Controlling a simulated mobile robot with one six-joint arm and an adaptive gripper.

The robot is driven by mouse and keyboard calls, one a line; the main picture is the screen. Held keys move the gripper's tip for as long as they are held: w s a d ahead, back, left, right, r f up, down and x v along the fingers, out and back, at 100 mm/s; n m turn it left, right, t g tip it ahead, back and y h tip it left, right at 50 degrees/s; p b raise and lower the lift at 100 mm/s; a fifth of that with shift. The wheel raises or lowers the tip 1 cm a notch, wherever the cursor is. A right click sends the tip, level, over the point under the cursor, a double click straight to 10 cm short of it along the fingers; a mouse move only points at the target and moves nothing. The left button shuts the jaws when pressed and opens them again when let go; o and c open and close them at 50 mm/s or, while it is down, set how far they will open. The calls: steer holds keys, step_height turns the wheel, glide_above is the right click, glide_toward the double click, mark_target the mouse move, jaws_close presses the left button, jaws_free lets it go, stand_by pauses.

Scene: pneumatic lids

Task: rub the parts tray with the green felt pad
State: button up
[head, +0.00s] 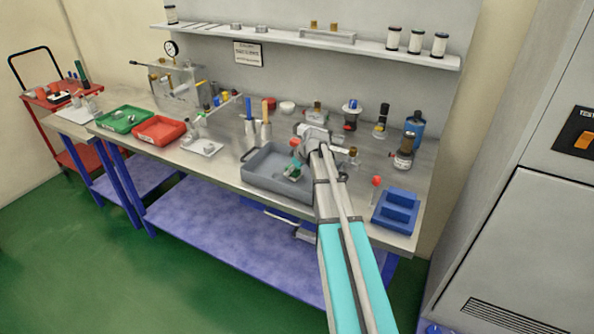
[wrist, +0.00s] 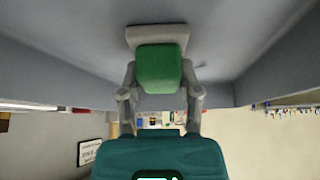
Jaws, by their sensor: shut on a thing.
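The parts tray, taken to be the grey open tray (head: 277,190), sits near the front edge of the bench in the head view. In the wrist view its grey inner surface (wrist: 70,45) fills the top and sides. My gripper (wrist: 160,78) is shut on the green felt pad (wrist: 160,66), with one finger on each side of it. A pale grey piece shows just beyond the pad. In the head view my gripper (head: 295,168) is down inside the tray, towards its right side. Whether the pad touches the tray floor I cannot tell.
A blue stepped block (head: 396,210) stands right of the tray. Bottles, including a blue one (head: 415,128), stand behind on the right. A white tray (head: 203,148), a red bin (head: 159,130) and a green bin (head: 124,119) are to the left. A shelf (head: 310,41) runs above.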

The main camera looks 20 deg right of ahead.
mark_target(277, 170)
steer(key=shift+w+a, duration=0.6)
steer(key=shift+w, duration=0.2)
steer(key=shift+w, duration=0.1)
steer(key=shift+w+a, duration=1.05)
steer(key=shift+w, duration=0.15)
steer(key=shift+s+d+f, duration=0.1)
steer(key=shift+s+d, duration=0.45)
steer(key=shift+s, duration=0.2)
steer(key=shift+s+d, duration=0.5)
steer(key=shift+s, duration=0.2)
steer(key=shift+s+d, duration=1.1)
steer(key=shift+s, duration=0.2)
